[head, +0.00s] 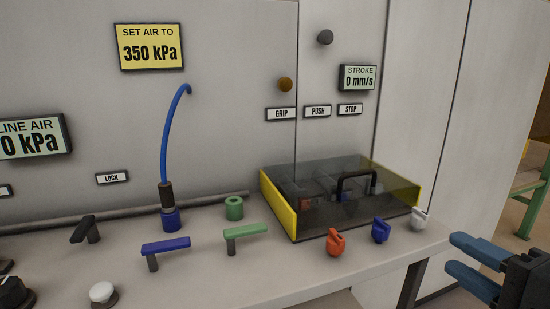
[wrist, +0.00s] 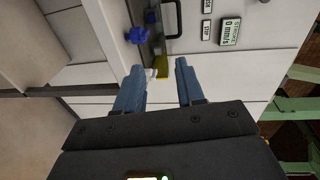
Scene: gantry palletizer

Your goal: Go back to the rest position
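My gripper (head: 474,268) is at the lower right of the head view, beyond the right end of the bench (head: 310,268). Its two blue fingers are apart with nothing between them. In the wrist view my gripper (wrist: 158,88) also shows open and empty, with the bench end and the cabinet front beyond the fingertips. The wrist view is turned on its side.
On the bench are a smoked-lid box (head: 345,205) with a black handle, and red (head: 335,242), blue (head: 381,230) and white (head: 419,218) knob-like pieces. Blue (head: 165,246) and green (head: 246,231) levers stand further left. A green frame (head: 530,205) is at far right.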

